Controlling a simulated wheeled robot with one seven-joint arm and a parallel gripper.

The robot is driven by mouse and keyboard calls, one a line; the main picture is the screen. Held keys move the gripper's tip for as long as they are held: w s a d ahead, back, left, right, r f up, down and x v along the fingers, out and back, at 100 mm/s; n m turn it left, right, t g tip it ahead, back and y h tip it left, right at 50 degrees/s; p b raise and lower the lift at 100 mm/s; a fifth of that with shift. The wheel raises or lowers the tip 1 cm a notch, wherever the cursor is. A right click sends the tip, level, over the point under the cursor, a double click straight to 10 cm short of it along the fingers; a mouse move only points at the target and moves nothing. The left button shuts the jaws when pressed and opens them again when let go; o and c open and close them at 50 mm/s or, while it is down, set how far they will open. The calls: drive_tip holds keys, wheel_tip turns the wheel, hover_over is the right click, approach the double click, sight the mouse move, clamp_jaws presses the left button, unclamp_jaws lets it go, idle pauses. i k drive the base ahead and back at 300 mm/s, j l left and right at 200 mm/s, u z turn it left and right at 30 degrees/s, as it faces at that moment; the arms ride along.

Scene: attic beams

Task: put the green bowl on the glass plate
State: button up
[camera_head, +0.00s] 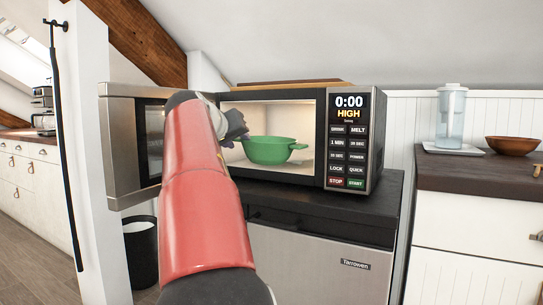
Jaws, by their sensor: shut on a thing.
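The green bowl (271,150) is inside the open microwave (352,140), upright, with a small handle on its right side. My gripper (241,139) reaches into the microwave from the left and is shut on the bowl's left edge. My red arm hides part of the microwave's front and door. The glass plate (299,162) shows only as a thin pale edge below the bowl. I cannot tell whether the bowl touches it.
The microwave door (125,145) stands open to the left, close to my arm. The microwave sits on a dark-topped cabinet (345,222). A water pitcher (451,115) and a brown bowl (512,145) stand on the right counter. A black bin (140,250) is on the floor.

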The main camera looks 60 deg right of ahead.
sight(293, 155)
drive_tip(key=i+l, duration=0.1)
drive_tip(key=l, duration=1.3)
drive_tip(key=i+u, duration=0.05)
